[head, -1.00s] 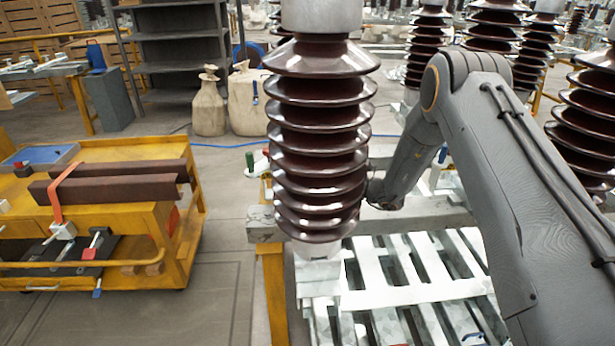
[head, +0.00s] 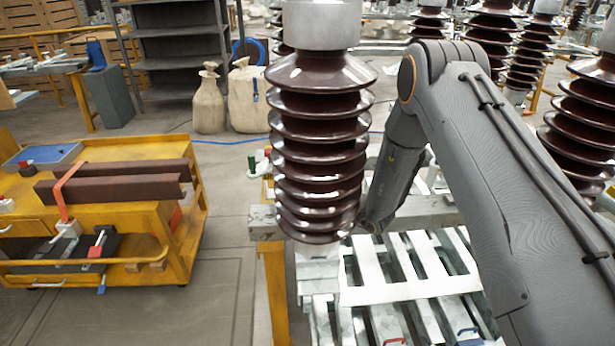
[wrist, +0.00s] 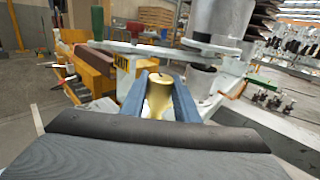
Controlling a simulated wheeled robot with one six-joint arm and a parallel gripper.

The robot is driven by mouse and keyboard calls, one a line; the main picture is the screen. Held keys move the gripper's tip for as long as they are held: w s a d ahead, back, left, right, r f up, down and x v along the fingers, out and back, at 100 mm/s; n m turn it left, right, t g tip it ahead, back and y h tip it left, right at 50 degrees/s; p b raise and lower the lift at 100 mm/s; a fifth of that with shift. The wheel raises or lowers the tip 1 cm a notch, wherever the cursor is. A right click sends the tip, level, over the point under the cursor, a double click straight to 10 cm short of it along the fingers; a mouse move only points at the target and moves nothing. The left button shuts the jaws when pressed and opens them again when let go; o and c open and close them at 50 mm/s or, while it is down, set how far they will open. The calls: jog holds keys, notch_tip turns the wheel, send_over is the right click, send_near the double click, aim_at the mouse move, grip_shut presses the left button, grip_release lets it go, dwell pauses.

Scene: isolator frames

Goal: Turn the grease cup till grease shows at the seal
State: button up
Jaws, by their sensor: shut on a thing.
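The brass grease cup (wrist: 158,100) stands in the middle of the wrist view, with a small dark stem at its top. My gripper (wrist: 160,92) is shut on it, one blue-grey finger on each side. In the head view, my gripper and the cup are hidden behind the large brown ribbed insulator (head: 318,130). I cannot make out the seal or any grease in either view.
A yellow cart (head: 190,225) with brown bars stands at left. A pale slatted rack (head: 410,290) lies below my arm. A metal fitting (wrist: 205,80) is close beside the cup.

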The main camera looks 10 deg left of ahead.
jog(key=o, duration=1)
jog(key=shift+o, duration=0.2)
jog(key=shift+d, duration=0.1)
jog(key=b+v, duration=0.1)
jog(key=v, duration=0.6)
jog(key=shift+s+d+b, duration=0.2)
jog(key=shift+d+b, duration=0.05)
jog(key=shift+b, duration=0.1)
